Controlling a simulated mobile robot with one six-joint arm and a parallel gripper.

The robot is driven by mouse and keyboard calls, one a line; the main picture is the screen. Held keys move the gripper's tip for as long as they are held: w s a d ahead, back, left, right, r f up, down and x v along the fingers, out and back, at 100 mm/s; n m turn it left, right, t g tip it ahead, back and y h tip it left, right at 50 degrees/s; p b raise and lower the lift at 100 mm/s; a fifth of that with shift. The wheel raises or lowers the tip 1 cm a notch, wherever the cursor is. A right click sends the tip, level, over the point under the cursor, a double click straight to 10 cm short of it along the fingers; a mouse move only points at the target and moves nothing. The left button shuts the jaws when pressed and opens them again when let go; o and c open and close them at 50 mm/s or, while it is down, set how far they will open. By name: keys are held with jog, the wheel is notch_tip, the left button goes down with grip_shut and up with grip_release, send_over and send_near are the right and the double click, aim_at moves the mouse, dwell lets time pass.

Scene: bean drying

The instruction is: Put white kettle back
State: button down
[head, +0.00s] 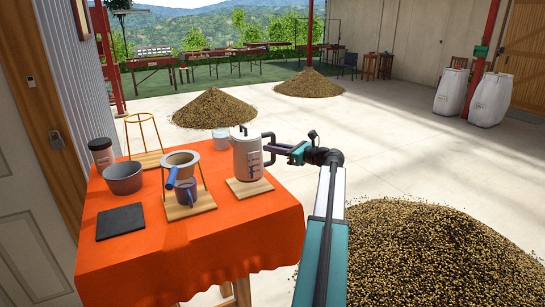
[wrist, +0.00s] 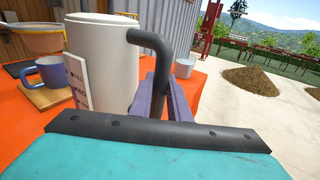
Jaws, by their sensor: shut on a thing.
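The white kettle (head: 246,158) is upright at the right part of the orange-covered table, with a small wooden board (head: 250,188) directly under it. I cannot tell whether its base touches the board. My gripper (head: 271,151) comes from the right and is shut on the kettle's dark handle. In the wrist view the kettle body (wrist: 102,60) fills the upper left, and the handle (wrist: 150,42) runs down between my gripper's fingers (wrist: 166,98). The fingers hide the lower handle, and the kettle's base is hidden there.
On the orange table (head: 255,230) stand a dripper (head: 181,160) on a stand, a blue mug (head: 187,194), a grey bowl (head: 123,178), a jar (head: 102,155), a black slab (head: 120,222), a wire stand (head: 143,131) and a white cup (head: 221,139). A bean pile (head: 440,250) lies right.

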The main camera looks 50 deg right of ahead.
aim_at(275, 162)
jog(key=shift+f+p, duration=1)
jog(key=shift+f, duration=0.6)
jog(key=c, duration=1.7)
grip_release()
jog(key=shift+f, duration=0.15)
jog(key=shift+o, duration=0.2)
jog(key=shift+s+b, duration=0.35)
jog(key=shift+s, duration=0.3)
jog(key=s+d+b, duration=0.1)
jog(key=s+b, duration=0.2)
jog(key=s, duration=0.7)
jog(key=shift+s+d+r+b, duration=0.25)
jog(key=shift+s+r+b, duration=0.1)
jog(key=shift+r, duration=0.1)
